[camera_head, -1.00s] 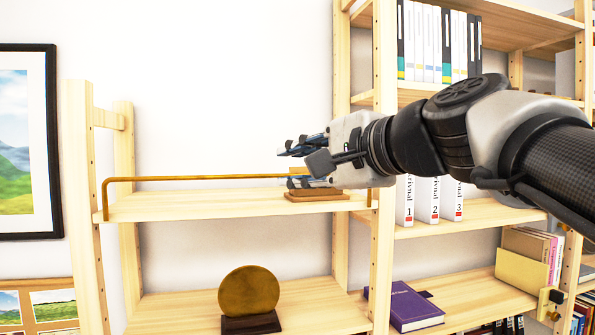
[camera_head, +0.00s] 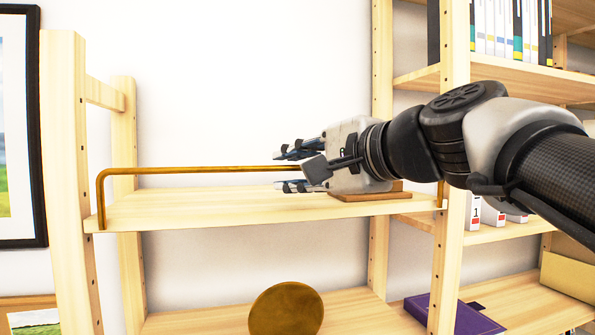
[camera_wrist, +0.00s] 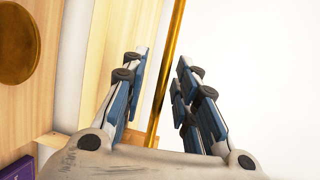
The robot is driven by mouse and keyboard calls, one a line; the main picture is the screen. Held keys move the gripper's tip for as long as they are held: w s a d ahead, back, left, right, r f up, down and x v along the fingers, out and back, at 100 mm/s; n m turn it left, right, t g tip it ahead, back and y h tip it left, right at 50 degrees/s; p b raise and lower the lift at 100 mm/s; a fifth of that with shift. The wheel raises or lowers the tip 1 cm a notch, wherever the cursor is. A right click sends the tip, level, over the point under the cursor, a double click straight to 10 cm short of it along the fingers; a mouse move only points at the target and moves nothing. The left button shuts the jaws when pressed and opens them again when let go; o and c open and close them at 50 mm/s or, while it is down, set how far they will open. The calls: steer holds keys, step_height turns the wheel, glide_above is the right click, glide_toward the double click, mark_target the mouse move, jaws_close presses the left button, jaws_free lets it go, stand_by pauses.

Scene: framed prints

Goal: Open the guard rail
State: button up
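The guard rail is a thin brass bar (camera_head: 190,170) along the front of the upper wooden shelf (camera_head: 175,211), raised above the board, with its left end bent down at the left post. My gripper (camera_head: 290,169) is at the right part of the rail, pointing left. Its fingers are open, one above and one below the rail's height. In the wrist view the rail (camera_wrist: 167,75) runs between the two open fingers (camera_wrist: 160,90), with gaps visible. My gripper hides part of the rail's right stretch. I see no contact between fingers and rail.
A wooden plaque or base (camera_head: 372,195) lies on the shelf behind my gripper. A round brass disc (camera_head: 286,310) stands on the shelf below. A purple book (camera_head: 470,319) lies lower right. A shelf post (camera_head: 450,120) rises near my wrist. The shelf's left part is clear.

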steer(key=shift+s+d+r, duration=0.15)
steer(key=shift+s+d, duration=0.2)
steer(key=shift+s, duration=0.1)
steer(key=shift+c, duration=0.7)
steer(key=shift+w+a, duration=0.15)
steer(key=shift+w, duration=0.05)
steer(key=shift+c, duration=1.3)
jaws_close()
